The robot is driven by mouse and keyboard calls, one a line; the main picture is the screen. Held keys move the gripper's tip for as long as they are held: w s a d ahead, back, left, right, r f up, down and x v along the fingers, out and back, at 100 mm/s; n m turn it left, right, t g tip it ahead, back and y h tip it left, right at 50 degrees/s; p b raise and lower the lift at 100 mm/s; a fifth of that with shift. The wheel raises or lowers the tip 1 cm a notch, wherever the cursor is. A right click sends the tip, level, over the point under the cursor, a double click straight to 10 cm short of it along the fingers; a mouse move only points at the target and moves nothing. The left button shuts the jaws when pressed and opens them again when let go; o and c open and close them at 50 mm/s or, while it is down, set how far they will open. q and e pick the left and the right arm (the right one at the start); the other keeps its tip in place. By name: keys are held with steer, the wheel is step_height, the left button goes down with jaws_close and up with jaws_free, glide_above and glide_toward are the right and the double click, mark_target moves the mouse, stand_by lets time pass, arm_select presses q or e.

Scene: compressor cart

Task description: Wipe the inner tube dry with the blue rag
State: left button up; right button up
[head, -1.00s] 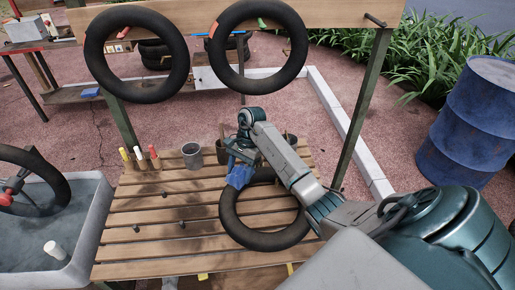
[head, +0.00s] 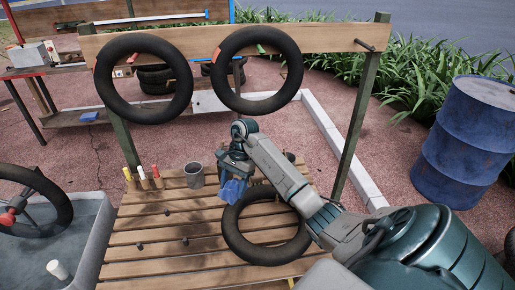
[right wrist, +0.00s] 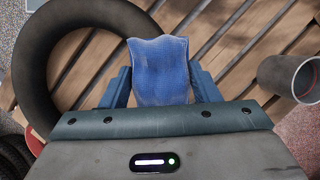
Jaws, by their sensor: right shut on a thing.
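The black inner tube (head: 236,246) lies flat on the slatted wooden bench, and it also shows at the left of the right wrist view (right wrist: 33,75). The blue rag (head: 233,190) is at the tube's upper-left rim in the head view. My right gripper (head: 233,172) is shut on the rag, which bulges up between its fingers in the right wrist view (right wrist: 160,72). There the rag appears beside the tube's ring; I cannot tell whether they touch. My left gripper is not in view.
Two tubes (head: 107,80) (head: 219,70) hang from the rack board. A grey cup (head: 194,174) and several markers (head: 143,172) stand along the bench's back. Bolt-like pegs (head: 139,246) stick up from the slats. A tub (head: 88,262) with another tube (head: 60,205) is left; a blue drum (head: 466,150) stands right.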

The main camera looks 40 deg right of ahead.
steer(key=shift+r+p, duration=0.35)
steer(key=shift+r, duration=1.15)
steer(key=shift+a, duration=0.1)
